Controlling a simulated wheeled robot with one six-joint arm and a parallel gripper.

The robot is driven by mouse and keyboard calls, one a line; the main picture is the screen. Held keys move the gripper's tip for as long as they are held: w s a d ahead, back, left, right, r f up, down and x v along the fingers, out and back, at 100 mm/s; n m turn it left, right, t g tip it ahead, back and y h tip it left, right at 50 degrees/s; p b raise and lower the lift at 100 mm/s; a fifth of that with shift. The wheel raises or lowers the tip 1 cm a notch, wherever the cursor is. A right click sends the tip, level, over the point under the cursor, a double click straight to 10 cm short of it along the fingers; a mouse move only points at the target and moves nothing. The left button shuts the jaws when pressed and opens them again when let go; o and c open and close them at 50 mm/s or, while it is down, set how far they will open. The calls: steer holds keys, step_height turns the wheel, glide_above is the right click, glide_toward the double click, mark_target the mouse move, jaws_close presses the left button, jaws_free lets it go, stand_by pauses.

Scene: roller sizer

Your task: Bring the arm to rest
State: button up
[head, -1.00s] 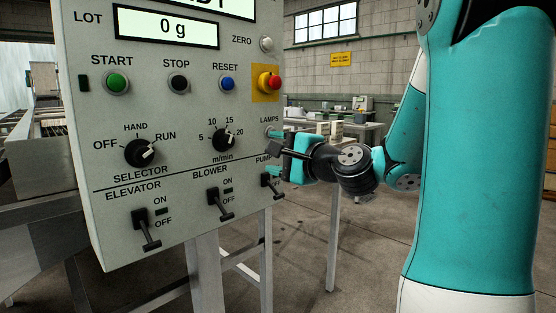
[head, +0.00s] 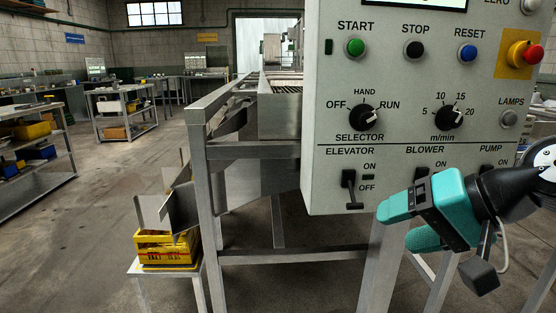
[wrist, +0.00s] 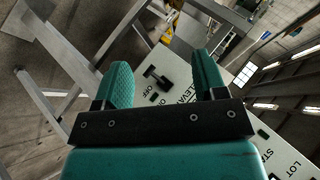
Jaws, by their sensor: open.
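My gripper (head: 405,224) is open and empty in front of the lower edge of the grey control panel (head: 325,90), just right of the ELEVATOR lever (head: 350,188). That lever points down at OFF. The BLOWER lever (head: 421,172) is mostly hidden behind my gripper, and the PUMP lever (head: 485,169) is partly hidden. In the wrist view my gripper (wrist: 163,75) has its two fingers wide apart, with the ELEVATOR lever (wrist: 157,78) showing beyond and between them. I see no contact with the panel.
The selector knob (head: 363,117) points toward RUN. A metal frame (head: 203,170) stands left of the panel. A yellow crate (head: 166,247) sits on a small stand below a chute. The floor at left is open, with workbenches (head: 120,112) farther back.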

steer(key=s+a+f+n+g+h, duration=0.2)
steer(key=s+n+g, duration=0.1)
steer(key=s+n, duration=0.25)
steer(key=s+a+f+n+g+h, duration=0.1)
steer(key=s+a+f+n+g, duration=0.2)
steer(key=s, duration=0.4)
step_height(320, 180, up, 24)
steer(key=d+n+p, duration=0.1)
steer(key=p, duration=2.1)
steer(key=shift+s+f+g+h, duration=0.15)
steer(key=shift+f+g+h, duration=0.05)
steer(key=shift+g+h, duration=0.1)
